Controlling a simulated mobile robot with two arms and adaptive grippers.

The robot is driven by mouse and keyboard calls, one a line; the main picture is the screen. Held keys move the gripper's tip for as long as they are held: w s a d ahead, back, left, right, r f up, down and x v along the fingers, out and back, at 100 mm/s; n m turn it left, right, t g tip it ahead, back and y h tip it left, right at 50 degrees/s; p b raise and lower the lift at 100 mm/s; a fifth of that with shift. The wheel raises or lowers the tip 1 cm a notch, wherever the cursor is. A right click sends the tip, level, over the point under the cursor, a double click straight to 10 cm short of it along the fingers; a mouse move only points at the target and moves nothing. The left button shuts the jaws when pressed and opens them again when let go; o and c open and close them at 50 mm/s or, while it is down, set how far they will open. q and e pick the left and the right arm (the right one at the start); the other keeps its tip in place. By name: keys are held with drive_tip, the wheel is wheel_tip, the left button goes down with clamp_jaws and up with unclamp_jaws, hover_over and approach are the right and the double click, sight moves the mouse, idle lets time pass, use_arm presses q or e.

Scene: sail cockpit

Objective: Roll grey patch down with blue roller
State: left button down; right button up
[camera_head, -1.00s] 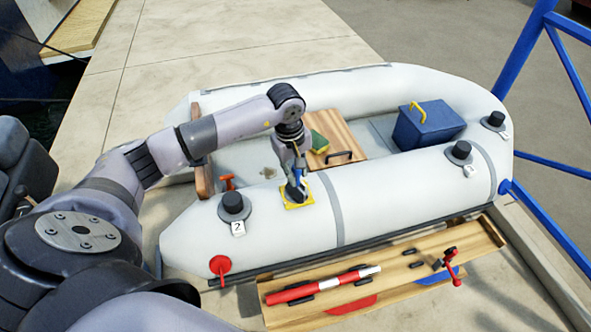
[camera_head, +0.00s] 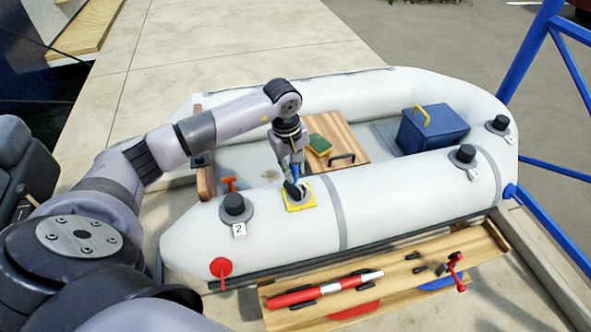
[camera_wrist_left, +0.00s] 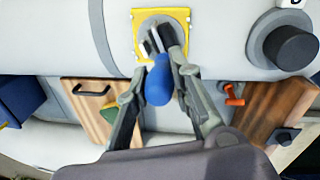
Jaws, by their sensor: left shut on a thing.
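The grey patch (camera_wrist_left: 164,20) lies on the near white tube of the dinghy inside a yellow square (camera_head: 299,207); the yellow square also shows in the left wrist view (camera_wrist_left: 138,50). My left gripper (camera_wrist_left: 160,78) is shut on the blue handle of the blue roller (camera_wrist_left: 157,90). The dark roller head is over the patch, near its edge toward the inside of the boat. I cannot tell whether it presses on the patch. In the head view my left gripper (camera_head: 294,180) is above the yellow square and hides part of the patch. My right gripper is not in view.
A black valve (camera_head: 234,205) marked 2 stands left of the patch. An orange handle (camera_head: 229,184) is nearby. A wooden board (camera_head: 345,150) with a sponge (camera_head: 319,145) and a blue box (camera_head: 432,128) are inside the boat. A red-white cylinder (camera_head: 322,289) lies on a bench in front.

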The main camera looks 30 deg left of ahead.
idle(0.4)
use_arm(q)
drive_tip(key=shift+s+d, duration=0.2)
drive_tip(key=shift+d, duration=0.35)
drive_tip(key=shift+s+d, duration=0.2)
drive_tip(key=shift+d, duration=0.35)
drive_tip(key=shift+a+f, duration=0.1)
drive_tip(key=shift+a, duration=0.05)
drive_tip(key=shift+w+a+b, duration=0.2)
drive_tip(key=shift+a, duration=0.35)
drive_tip(key=shift+w+a+b, duration=0.2)
drive_tip(key=shift+a, duration=0.35)
drive_tip(key=shift+d, duration=0.2)
drive_tip(key=shift+s+d, duration=0.2)
drive_tip(key=shift+d, duration=0.35)
drive_tip(key=shift+s+d, duration=0.2)
drive_tip(key=shift+d, duration=0.3)
